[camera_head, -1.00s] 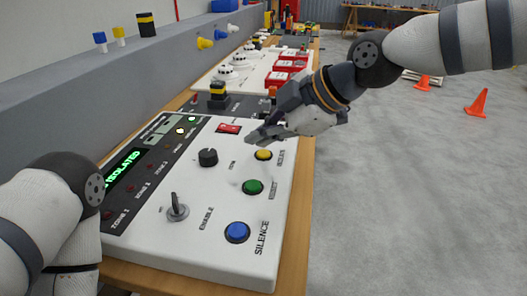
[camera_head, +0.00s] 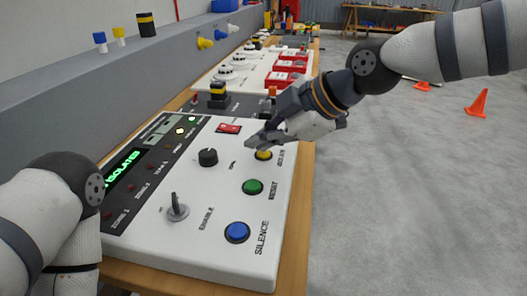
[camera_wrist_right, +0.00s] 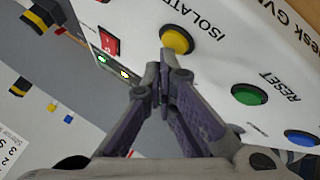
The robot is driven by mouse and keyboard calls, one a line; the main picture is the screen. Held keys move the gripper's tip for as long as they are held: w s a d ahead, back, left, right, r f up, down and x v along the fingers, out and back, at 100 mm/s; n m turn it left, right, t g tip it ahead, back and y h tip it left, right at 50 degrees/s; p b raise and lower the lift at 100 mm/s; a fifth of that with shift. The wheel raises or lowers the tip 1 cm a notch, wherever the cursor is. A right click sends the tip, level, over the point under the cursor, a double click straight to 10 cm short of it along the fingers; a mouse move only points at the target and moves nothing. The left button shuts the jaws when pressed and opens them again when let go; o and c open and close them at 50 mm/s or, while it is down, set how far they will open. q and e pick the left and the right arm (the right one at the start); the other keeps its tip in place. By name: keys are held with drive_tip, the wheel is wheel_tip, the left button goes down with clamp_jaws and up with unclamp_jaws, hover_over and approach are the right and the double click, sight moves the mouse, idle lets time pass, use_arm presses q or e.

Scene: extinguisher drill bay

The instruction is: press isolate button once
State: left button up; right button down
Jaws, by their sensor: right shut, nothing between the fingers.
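The isolate button is the yellow round button (camera_head: 264,155) on the white panel (camera_head: 205,245). In the right wrist view the yellow button (camera_wrist_right: 177,38) sits beside the printed word ISOLATE, just beyond my fingertips. My right gripper (camera_head: 251,141) is shut and empty, over the panel by the yellow button, and covers part of its upper edge in the head view. Its closed fingertips (camera_wrist_right: 164,58) point at the button's lower edge in the wrist view; I cannot tell whether they touch. My left arm shows at the left, its gripper out of view.
A green reset button (camera_head: 253,187) and a blue silence button (camera_head: 237,232) lie nearer on the panel. A black knob (camera_head: 208,157), a key switch (camera_head: 177,208), a red switch (camera_head: 229,128) and a lit green display (camera_head: 123,175) are also there.

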sight(262, 155)
drive_tip(key=shift+f, duration=0.5)
idle(0.7)
use_arm(q)
drive_tip(key=shift+w+r, duration=0.2)
use_arm(e)
drive_tip(key=shift+r, duration=0.95)
drive_tip(key=shift+r+p, duration=0.55)
drive_tip(key=shift+r, duration=2)
use_arm(q)
drive_tip(key=shift+w+r+t, duration=0.4)
drive_tip(key=shift+w+r, duration=0.1)
drive_tip(key=shift+w, duration=0.05)
use_arm(e)
drive_tip(key=shift+f, duration=0.1)
